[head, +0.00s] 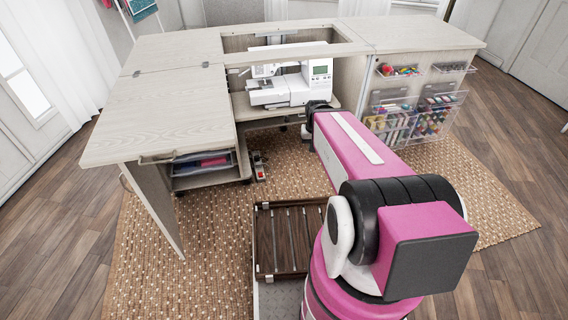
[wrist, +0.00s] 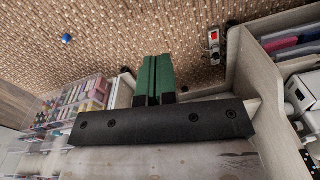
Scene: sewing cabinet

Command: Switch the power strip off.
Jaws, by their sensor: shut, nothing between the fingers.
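The power strip (head: 258,167) is a small, narrow block on the rug by the left shelf unit under the sewing cabinet (head: 170,105). It also shows at the upper right in the wrist view (wrist: 214,45), with a red switch at one end. Whether the switch is lit is too small to tell. My gripper (wrist: 154,62) has green fingers, shut together and empty. In the wrist view it is left of the strip and apart from it. In the head view my arm reaches toward the cabinet, and the fingers cannot be made out.
A sewing machine (head: 290,85) stands on the cabinet's inner shelf. Clear bins (head: 415,115) of thread hang on the right door. A dark wooden slatted tray (head: 288,240) is in front. A blue ball (wrist: 67,39) lies on the rug (head: 190,255). Rug around the strip looks mostly clear.

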